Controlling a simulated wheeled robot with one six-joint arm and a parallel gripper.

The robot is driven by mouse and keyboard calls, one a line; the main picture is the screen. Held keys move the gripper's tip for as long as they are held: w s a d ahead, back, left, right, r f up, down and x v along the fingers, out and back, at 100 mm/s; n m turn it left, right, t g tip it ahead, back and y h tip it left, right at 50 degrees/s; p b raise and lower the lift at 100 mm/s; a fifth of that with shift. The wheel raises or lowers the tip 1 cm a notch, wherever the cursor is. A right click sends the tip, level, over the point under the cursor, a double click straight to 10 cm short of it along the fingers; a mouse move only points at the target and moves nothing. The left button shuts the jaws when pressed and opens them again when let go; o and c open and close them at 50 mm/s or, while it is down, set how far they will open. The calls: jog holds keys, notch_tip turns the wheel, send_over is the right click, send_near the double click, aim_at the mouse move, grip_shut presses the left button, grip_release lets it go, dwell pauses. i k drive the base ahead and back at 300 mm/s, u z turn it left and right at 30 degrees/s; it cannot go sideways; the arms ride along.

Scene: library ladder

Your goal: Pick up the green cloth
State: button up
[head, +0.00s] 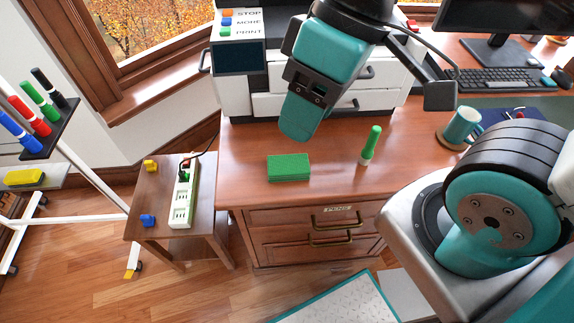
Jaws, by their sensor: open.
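The green cloth (289,167) is a flat, folded-looking rectangle lying on the brown wooden desk, near its front edge and left of centre. My gripper (297,122) comes down from the top of the head view, a teal body with a dark band. Its lower end is above and behind the cloth in the picture, apart from it. It is open, and nothing shows held in it. The gap between its fingers is not clearly seen from this side.
A green marker (371,145) stands upright right of the cloth. A teal mug (462,126) sits farther right. A white printer (262,87) stands behind, partly hidden by my arm. A small side table (154,191) with a power strip (184,195) is at left.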

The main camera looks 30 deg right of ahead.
aim_at(293, 167)
jog(key=k, duration=0.5)
jog(key=u, duration=1.85)
jog(key=i, duration=1.5)
jog(key=z, duration=2.1)
